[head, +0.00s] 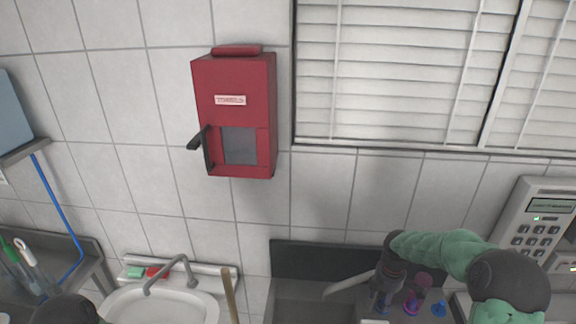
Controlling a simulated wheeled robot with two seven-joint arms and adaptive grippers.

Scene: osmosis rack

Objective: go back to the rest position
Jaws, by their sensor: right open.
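My right arm comes in from the lower right in the head view, with a green sleeve and dark joints. Its dark gripper (385,290) points down over the work surface at the lower right and is open. Its fingertips are small and partly lost against blue and purple pieces just below, so I cannot tell whether they touch. My left gripper is not in view.
Purple pieces (416,296) and a blue piece (439,310) stand close to my right gripper. A keypad device (535,225) is at the right. A white sink (165,304) with a tap (172,272) is lower left. A red box (236,112) hangs on the tiled wall.

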